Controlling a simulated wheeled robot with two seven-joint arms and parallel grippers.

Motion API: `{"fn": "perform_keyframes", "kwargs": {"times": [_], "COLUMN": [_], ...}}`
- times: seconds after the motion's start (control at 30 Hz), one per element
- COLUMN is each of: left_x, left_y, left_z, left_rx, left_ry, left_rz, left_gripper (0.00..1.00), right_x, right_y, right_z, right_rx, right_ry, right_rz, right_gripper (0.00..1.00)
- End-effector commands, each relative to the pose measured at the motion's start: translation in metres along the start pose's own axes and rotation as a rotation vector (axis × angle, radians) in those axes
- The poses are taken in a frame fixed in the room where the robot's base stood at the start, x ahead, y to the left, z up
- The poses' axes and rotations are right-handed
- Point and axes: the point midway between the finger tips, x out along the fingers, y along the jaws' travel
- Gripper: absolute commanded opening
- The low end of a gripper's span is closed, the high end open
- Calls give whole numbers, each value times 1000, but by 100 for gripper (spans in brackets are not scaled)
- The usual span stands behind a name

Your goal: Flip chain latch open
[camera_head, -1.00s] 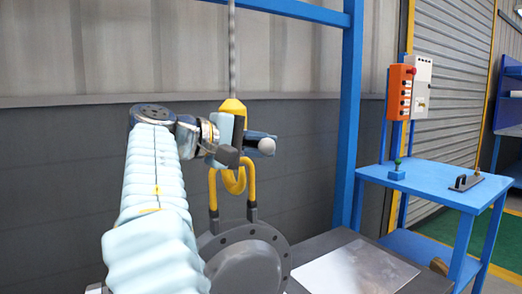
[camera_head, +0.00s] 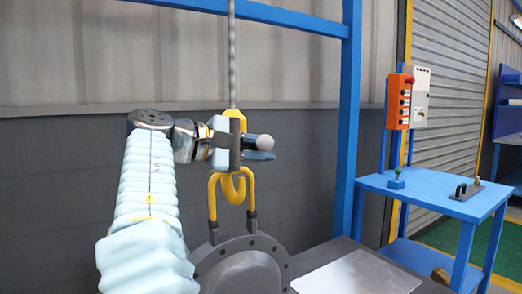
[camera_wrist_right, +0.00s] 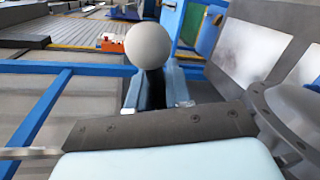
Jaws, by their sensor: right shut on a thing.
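A yellow hook block (camera_head: 235,115) hangs on a grey chain (camera_head: 232,55). Its hook (camera_head: 234,190) passes through a yellow lifting loop (camera_head: 213,195) on the flanged shell (camera_head: 238,268). A latch lever with a pale ball knob (camera_head: 265,142) sticks out at the hook block. My right gripper (camera_head: 248,150) is beside the block, shut on the latch lever; its dark palm hides part of the block. In the right wrist view, the ball knob (camera_wrist_right: 148,44) and dark stem (camera_wrist_right: 155,88) stand out beyond the jaws. My left gripper is not in view.
The shell stands on a grey table with a bare metal plate (camera_head: 358,272). A blue workbench (camera_head: 430,190) at the right carries an orange control box (camera_head: 399,102). A blue post (camera_head: 349,120) rises behind. Space between hook and workbench is open.

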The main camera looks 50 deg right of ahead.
Motion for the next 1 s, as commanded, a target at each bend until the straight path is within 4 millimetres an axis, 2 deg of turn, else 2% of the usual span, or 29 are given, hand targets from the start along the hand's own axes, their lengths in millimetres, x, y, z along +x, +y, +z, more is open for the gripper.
{"fn": "perform_keyframes", "kwargs": {"times": [0.07,0.1,0.37,0.5,0.63,0.9,1.0], "left_x": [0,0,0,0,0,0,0], "left_y": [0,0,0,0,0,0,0], "left_z": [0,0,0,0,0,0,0], "left_rx": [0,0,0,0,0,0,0], "left_ry": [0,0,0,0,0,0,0], "left_rz": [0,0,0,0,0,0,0], "left_gripper": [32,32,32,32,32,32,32], "right_x": [0,0,0,-8,-31,-99,-117], "right_y": [0,0,0,1,1,1,1], "right_z": [0,0,0,0,0,0,0], "right_rx": [-2,-2,0,1,1,4,3], "right_ry": [0,0,0,-1,-1,-2,-2], "right_rz": [2,2,2,4,6,6,5], "right_gripper": [0,24,25,25,25,25,25]}}
